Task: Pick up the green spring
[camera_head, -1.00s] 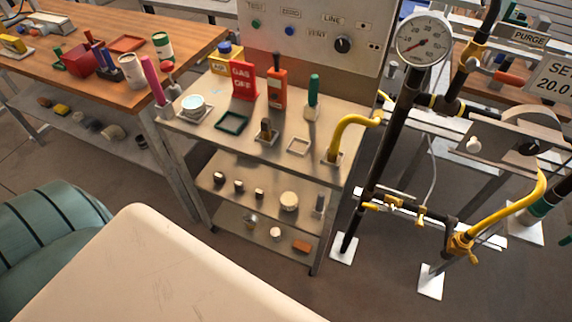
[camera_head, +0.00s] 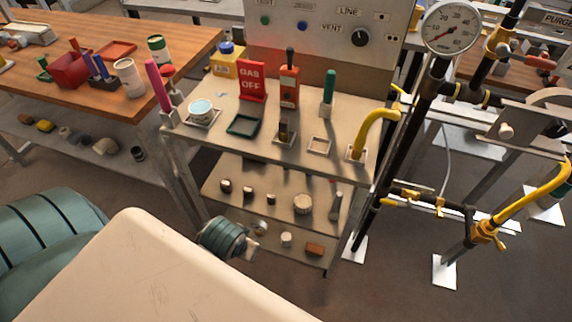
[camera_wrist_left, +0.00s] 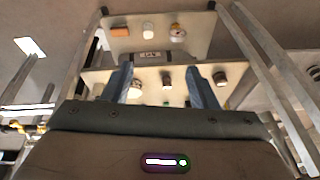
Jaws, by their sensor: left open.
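I cannot pick out a green spring for certain. A green upright cylinder (camera_head: 329,88) stands at the right on the cart's top shelf; I cannot tell whether it is coiled. A small green piece (camera_head: 42,63) lies on the wooden bench at the far left. My left gripper (camera_wrist_left: 160,82) is open and empty in the left wrist view, its two fingers apart with the cart's lower shelves beyond them. In the head view, a teal joint of my arm shows in front of the cart's lower left, and the fingertips are not clear. My right gripper is not in view.
The metal cart's top shelf (camera_head: 273,152) holds a red gas-off sign (camera_head: 252,80), an orange device (camera_head: 289,90), a dark green tray (camera_head: 242,125) and a yellow bent pipe (camera_head: 375,125). Small parts sit on the lower shelves. Pipework with a gauge (camera_head: 451,27) stands at right.

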